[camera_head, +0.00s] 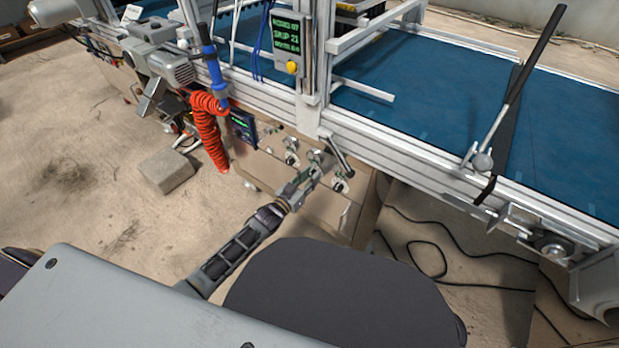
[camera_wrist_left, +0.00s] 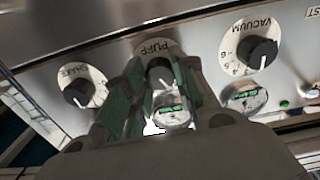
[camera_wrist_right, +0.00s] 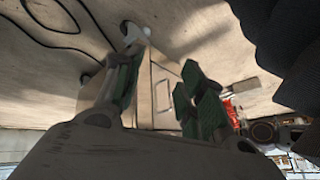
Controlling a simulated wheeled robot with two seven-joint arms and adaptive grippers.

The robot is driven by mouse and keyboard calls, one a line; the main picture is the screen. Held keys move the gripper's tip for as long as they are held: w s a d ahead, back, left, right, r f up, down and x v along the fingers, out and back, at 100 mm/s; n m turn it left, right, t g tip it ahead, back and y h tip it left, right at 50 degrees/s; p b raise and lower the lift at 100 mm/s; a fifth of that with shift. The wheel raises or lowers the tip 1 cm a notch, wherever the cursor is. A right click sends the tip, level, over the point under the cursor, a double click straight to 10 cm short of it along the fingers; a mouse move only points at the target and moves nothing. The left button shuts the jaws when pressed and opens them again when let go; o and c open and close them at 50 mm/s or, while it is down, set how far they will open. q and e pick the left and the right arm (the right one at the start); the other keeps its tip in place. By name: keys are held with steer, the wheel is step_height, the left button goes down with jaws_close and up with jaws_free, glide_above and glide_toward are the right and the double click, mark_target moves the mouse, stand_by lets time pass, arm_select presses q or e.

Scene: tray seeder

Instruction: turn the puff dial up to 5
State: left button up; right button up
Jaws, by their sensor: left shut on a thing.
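In the left wrist view the puff dial (camera_wrist_left: 158,74), a dark knob on a pale round plate marked PUFF, sits between my left gripper's green-padded fingers (camera_wrist_left: 152,88). My left gripper (camera_head: 310,172) is shut on this dial at the front panel in the head view. The fingers cover much of the dial's scale, so I cannot read its setting. My right gripper (camera_wrist_right: 160,95) is open and empty in the right wrist view, with a beige cabinet (camera_wrist_right: 158,80) beyond its fingers. The right gripper does not show in the head view.
The vacuum dial (camera_wrist_left: 262,53) and the shake dial (camera_wrist_left: 80,93) flank the puff dial. A round gauge (camera_wrist_left: 244,97) is below the vacuum dial. A coiled red hose (camera_head: 208,130) hangs left of the panel; the blue conveyor belt (camera_head: 430,90) runs above it.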

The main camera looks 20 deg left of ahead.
arm_select(q)
steer(key=m+p, duration=0.3)
steer(key=m, duration=1.4)
steer(key=shift+d+f+m, duration=0.1)
steer(key=shift+d+m, duration=0.05)
steer(key=shift+m, duration=0.25)
arm_select(e)
step_height(320, 180, up, 7)
steer(key=d+g+h, duration=0.1)
steer(key=d, duration=0.1)
steer(key=shift+s+n, duration=0.3)
steer(key=shift+s, duration=0.05)
steer(key=shift+a+r, duration=0.1)
